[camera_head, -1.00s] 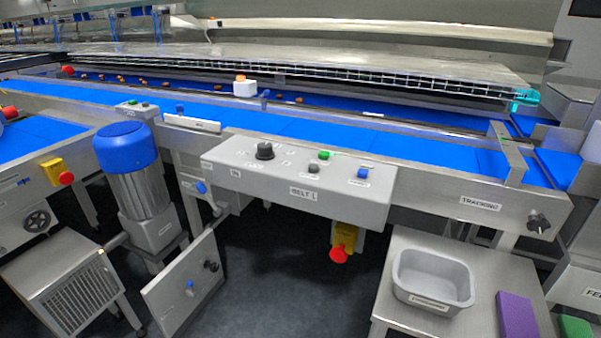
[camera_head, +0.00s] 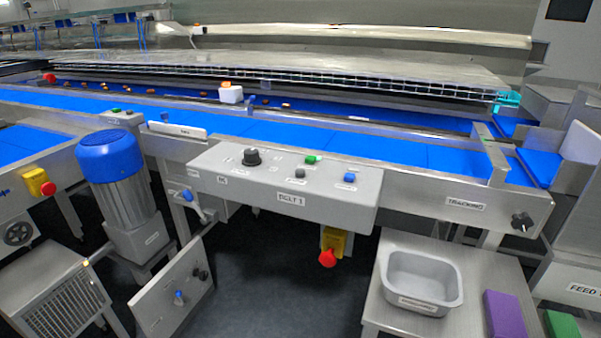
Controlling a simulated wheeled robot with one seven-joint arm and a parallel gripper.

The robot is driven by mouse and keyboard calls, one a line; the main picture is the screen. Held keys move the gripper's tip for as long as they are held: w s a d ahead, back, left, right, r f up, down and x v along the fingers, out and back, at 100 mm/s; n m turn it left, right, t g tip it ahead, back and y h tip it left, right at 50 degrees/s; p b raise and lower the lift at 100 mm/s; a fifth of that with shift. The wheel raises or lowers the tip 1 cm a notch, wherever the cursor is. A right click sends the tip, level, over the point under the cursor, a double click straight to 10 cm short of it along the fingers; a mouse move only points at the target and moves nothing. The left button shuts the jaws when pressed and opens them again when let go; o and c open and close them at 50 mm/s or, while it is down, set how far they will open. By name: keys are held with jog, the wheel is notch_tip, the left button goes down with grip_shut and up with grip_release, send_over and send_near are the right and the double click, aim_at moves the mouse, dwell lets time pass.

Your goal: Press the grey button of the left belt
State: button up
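A grey control box (camera_head: 330,206) labelled "BELT" with one more mark after it is fixed to the front of a blue belt (camera_head: 350,143). On its top are a small grey button (camera_head: 300,173), a green button (camera_head: 311,160), a blue button (camera_head: 349,178) and a large black knob (camera_head: 252,157). The grey button sits between the knob and the blue button, just in front of the green one. Nothing covers it. My gripper is not in view.
A yellow box with a red mushroom button (camera_head: 327,258) hangs below the control box. A blue-capped motor (camera_head: 107,154) stands at left. A steel side table with a grey tub (camera_head: 450,297) and a purple block (camera_head: 505,316) is at lower right. Dark floor is open between.

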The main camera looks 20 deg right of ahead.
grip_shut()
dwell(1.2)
